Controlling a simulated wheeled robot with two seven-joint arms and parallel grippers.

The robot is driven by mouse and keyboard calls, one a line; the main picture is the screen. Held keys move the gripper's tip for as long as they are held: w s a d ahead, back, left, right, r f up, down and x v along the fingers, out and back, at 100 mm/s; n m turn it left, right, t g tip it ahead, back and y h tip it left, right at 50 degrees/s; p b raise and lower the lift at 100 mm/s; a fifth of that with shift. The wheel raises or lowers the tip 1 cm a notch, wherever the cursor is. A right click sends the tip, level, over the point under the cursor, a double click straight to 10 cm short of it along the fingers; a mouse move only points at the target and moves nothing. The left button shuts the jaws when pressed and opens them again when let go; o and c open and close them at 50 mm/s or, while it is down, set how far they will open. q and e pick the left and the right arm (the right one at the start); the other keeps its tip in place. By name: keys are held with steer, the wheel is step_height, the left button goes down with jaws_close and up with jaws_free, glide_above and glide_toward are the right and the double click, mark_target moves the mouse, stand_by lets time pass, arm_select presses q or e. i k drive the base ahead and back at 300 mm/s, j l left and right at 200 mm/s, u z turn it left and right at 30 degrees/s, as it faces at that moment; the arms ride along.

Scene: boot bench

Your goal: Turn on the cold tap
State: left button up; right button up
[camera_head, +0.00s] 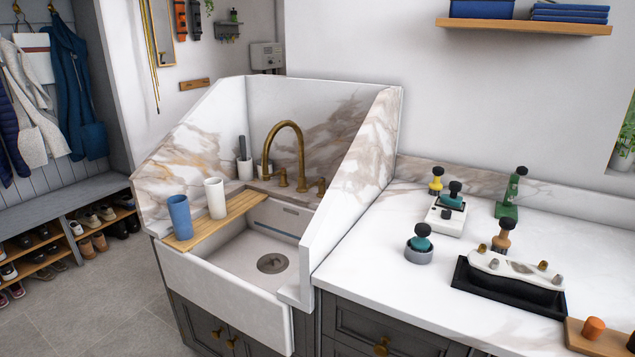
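A brass tap (300,150) with a tall curved spout stands at the back of the white sink (225,285). A small brass handle (282,178) shows to the left of the spout's base, and another brass handle (320,187) to its right. No hot or cold marking can be made out. No water stream is visible under the spout. The sink's drain (272,263) shows in the basin. Neither of my grippers is in view.
Marble side walls (350,190) flank the sink. A wooden board (228,216) across its left side carries a blue cup (179,217) and a white cup (215,198). The right counter (365,268) holds several knob-topped tools and a black tray (510,293).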

mark_target(321, 180)
steer(key=i+j+z, duration=0.5)
steer(key=i+j, duration=0.2)
steer(key=j, duration=0.15)
steer(key=i+j+z, duration=0.2)
steer(key=j, duration=0.3)
steer(key=i, duration=0.1)
